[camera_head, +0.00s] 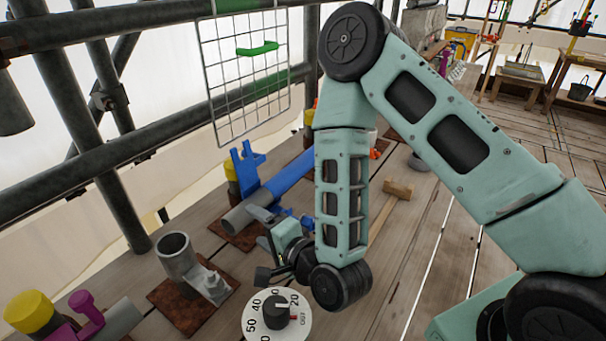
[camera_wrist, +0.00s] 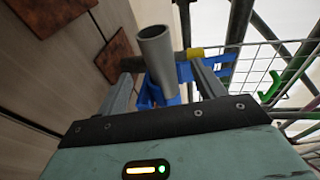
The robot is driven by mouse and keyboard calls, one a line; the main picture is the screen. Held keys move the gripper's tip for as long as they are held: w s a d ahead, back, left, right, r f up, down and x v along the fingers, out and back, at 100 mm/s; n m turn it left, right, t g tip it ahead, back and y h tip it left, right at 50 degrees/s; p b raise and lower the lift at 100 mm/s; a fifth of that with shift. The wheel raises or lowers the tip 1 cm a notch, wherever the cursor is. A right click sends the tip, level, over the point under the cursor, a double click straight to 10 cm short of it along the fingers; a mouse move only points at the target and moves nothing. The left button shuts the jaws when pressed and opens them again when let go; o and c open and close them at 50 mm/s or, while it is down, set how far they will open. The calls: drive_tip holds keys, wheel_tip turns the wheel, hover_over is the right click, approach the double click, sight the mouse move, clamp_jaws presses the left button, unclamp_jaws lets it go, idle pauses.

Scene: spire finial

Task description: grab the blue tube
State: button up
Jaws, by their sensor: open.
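The blue tube (camera_head: 290,178) lies slanted above the planks in the head view, with a grey sleeve (camera_head: 238,218) at its lower left end. My gripper (camera_head: 262,222) is close beside that end, partly hidden by its own wrist. In the wrist view my gripper (camera_wrist: 163,76) is open, its two fingers apart. A grey open-ended pipe (camera_wrist: 157,55), apparently that sleeve, shows between the fingers, with blue parts (camera_wrist: 150,97) at its lower end. I cannot tell whether the fingers touch it.
An upright grey tube (camera_head: 174,250) stands on a rusty plate at left. A blue bracket (camera_head: 244,165) and a yellow cap (camera_head: 231,172) are behind the blue tube. A white dial (camera_head: 298,320) is in front. A mallet (camera_head: 397,189) lies at right. Scaffold pipes and a wire grid (camera_head: 230,90) bound the back.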

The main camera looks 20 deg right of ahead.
sight(248, 218)
drive_tip(key=shift+w+a+p, duration=0.3)
drive_tip(key=shift+w+p, duration=0.2)
drive_tip(key=shift+w, duration=0.1)
drive_tip(key=shift+d+p+x, duration=0.15)
drive_tip(key=shift+p+x, duration=0.5)
drive_tip(key=shift+x, duration=0.85)
drive_tip(key=shift+d+p+x, duration=0.1)
drive_tip(key=shift+p+x, duration=0.55)
drive_tip(key=shift+x, duration=0.85)
drive_tip(key=shift+f, duration=0.2)
drive_tip(key=c, duration=1.5)
drive_tip(key=shift+w+r, duration=0.1)
drive_tip(key=shift+w, duration=0.05)
clamp_jaws()
